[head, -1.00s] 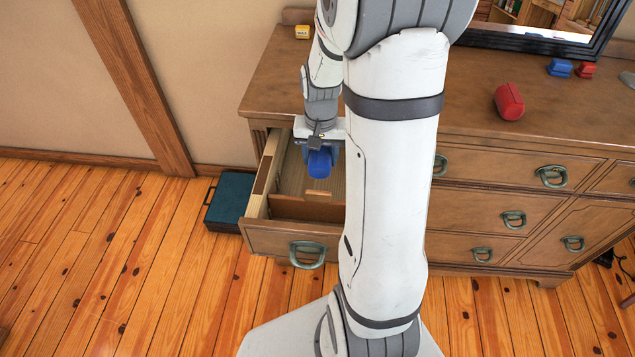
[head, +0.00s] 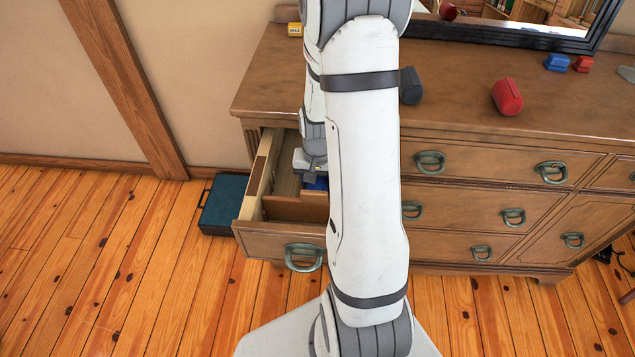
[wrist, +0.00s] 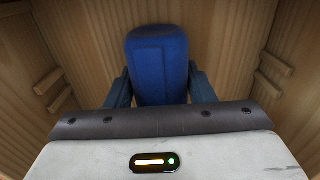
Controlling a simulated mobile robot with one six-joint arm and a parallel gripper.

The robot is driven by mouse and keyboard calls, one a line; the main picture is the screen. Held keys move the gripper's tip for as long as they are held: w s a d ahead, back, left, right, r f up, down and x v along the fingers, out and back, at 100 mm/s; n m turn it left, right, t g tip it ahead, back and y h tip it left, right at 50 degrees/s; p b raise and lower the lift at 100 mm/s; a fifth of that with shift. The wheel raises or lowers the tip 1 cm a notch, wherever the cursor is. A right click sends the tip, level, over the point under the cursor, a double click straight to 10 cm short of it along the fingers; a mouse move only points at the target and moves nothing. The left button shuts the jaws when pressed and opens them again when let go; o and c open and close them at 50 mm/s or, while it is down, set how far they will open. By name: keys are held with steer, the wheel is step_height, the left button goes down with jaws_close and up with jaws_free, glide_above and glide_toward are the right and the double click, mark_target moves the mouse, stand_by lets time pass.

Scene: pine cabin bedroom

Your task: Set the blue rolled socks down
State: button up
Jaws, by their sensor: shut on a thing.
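The blue rolled socks (wrist: 158,65) stand out between the two fingers of my gripper (wrist: 160,88) in the wrist view. My gripper is shut on them, with a finger against each side. Wooden drawer walls surround them in that view. In the head view my gripper (head: 315,180) is down in the open drawer (head: 286,242) at the dresser's left end. Only a small blue patch shows there, as my arm hides most of it. I cannot tell whether the socks touch the drawer floor.
The dresser top (head: 460,120) holds a red roll (head: 507,97), a dark grey roll (head: 411,86), a small blue item (head: 557,62), a small red item (head: 583,64) and a yellow block (head: 295,29). A teal case (head: 222,205) lies on the floor left of the drawer.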

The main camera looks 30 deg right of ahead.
steer(key=o, duration=0.5)
steer(key=shift+f, duration=0.15)
steer(key=o, duration=0.5)
steer(key=shift+c, duration=0.2)
